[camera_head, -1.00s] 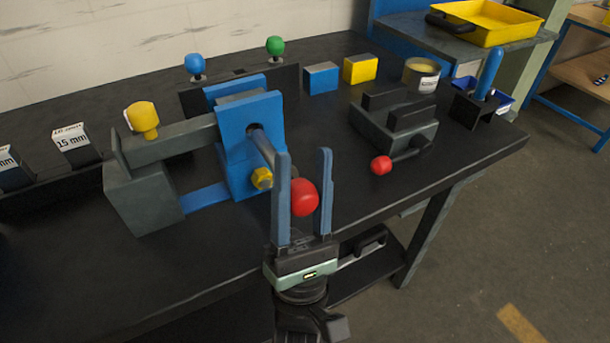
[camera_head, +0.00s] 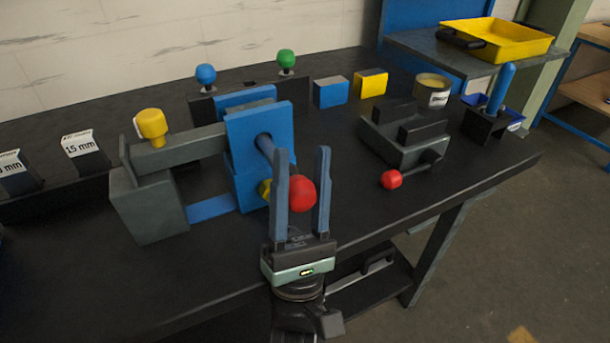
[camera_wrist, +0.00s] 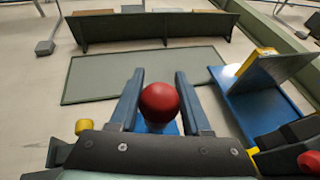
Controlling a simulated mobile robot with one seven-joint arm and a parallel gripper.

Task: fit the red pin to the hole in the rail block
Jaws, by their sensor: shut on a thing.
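The red pin shows as a round red knob (camera_head: 302,194) between the two upright fingers of my gripper (camera_head: 300,185), which is shut on it. In the wrist view the red knob (camera_wrist: 159,102) sits between the fingers. A grey-blue rod (camera_head: 265,146) runs from the hole in the blue upright block (camera_head: 245,125) towards my left finger, in line with the knob. The finger hides the stretch between, so I cannot tell how deep the rod sits. A yellow knob (camera_head: 264,188) low on the block is partly hidden by that finger.
A grey bar with a yellow-headed pin (camera_head: 151,125) extends left from the block. Blue-headed (camera_head: 205,75) and green-headed (camera_head: 286,61) pins stand behind. A dark vise (camera_head: 405,140) with a red-balled handle (camera_head: 391,179) is to the right. Bare bench lies between vise and gripper.

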